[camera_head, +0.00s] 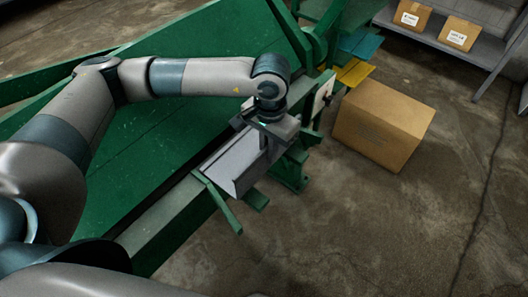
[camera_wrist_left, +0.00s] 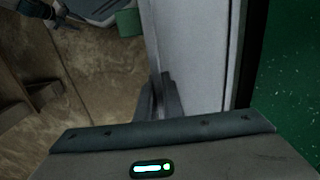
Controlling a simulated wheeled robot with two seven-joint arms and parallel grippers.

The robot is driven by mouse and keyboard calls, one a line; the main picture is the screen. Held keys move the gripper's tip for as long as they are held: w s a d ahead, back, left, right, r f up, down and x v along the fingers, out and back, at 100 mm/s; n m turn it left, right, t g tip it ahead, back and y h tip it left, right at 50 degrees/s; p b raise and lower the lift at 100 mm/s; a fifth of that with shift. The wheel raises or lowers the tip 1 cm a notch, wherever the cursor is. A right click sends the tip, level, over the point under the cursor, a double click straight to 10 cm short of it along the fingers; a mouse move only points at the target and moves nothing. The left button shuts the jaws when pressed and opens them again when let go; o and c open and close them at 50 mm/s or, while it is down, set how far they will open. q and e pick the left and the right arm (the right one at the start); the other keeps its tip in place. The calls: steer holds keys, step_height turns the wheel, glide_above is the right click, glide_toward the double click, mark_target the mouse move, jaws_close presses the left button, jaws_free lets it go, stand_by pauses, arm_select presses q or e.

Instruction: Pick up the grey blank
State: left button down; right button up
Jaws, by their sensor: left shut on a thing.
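The grey blank (camera_head: 233,166) is a long pale grey piece lying along the front edge of the green machine, slanting from lower left to upper right. Its near end shows a folded edge beside a green bracket. My left gripper (camera_head: 264,137) points down over its upper right part and is shut on it. In the left wrist view the blank (camera_wrist_left: 192,45) runs up the middle, with a dark finger (camera_wrist_left: 168,98) against its face. The other finger is hidden. A dark pronged shape (camera_wrist_left: 50,14) at the top left of that view looks like my right gripper; its opening is unclear.
The green machine (camera_head: 140,130) fills the left and middle. A cardboard box (camera_head: 383,123) stands on the floor to the right of the gripper. A grey shelf (camera_head: 455,48) with small boxes is at the back right. The concrete floor at lower right is clear.

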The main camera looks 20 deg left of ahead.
arm_select(q)
steer(key=r, duration=0.1)
steer(key=r+b, duration=0.2)
steer(key=shift+d+r, duration=0.25)
steer(key=shift+r, duration=0.15)
steer(key=d+r+b, duration=0.3)
steer(key=d+r, duration=0.4)
steer(key=d, duration=0.4)
steer(key=shift+s, duration=0.3)
arm_select(e)
steer(key=w+a+r+t, duration=0.1)
steer(key=w+a+r, duration=0.1)
steer(key=w, duration=0.7)
steer(key=shift+w+a+t+y, duration=0.3)
steer(key=shift+t, duration=0.1)
arm_select(q)
steer(key=shift+d, duration=0.1)
